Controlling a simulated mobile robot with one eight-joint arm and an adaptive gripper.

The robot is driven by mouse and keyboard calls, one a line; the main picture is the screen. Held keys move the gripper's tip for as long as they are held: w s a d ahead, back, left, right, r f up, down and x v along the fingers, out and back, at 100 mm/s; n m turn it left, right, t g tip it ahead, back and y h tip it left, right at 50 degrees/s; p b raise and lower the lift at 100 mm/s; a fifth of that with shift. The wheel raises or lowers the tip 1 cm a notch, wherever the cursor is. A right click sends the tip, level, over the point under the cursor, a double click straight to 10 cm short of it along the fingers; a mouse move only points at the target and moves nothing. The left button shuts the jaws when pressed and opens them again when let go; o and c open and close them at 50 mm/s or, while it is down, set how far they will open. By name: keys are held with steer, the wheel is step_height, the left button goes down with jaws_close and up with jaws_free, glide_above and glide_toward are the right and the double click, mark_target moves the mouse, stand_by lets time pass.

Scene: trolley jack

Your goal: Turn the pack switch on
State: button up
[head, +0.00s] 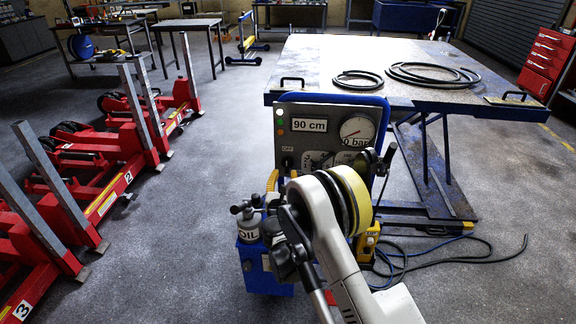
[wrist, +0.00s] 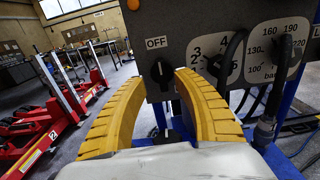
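The pack switch (wrist: 161,73) is a black rotary knob on the grey control panel (wrist: 200,25), just under a white OFF label (wrist: 156,42). Its pale mark looks about upright, towards OFF. My gripper (wrist: 157,80) is open, with its two yellow ridged fingers reaching towards the panel. The knob shows between the fingertips, and I see no finger clearly touching it. In the head view the panel (head: 262,135) shows a "90 cm" plate and a round gauge reading near 0 bar. The switch (head: 287,163) shows there above my arm, which hides most of my gripper.
To the right of the switch are numbered dials (wrist: 215,62) with black levers. Below the panel stands a blue oil unit (head: 252,262). A lift table (head: 330,55) carrying hoses is behind. Red trolley jacks (head: 120,150) line the left. Cables (head: 430,255) lie on the floor at right.

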mark_target(287, 164)
steer(key=w+b, duration=0.1)
steer(key=w, duration=0.2)
steer(key=w+b, duration=0.1)
steer(key=w, duration=0.3)
steer(key=shift+w+d, duration=0.2)
steer(key=shift+w, duration=0.05)
jaws_close()
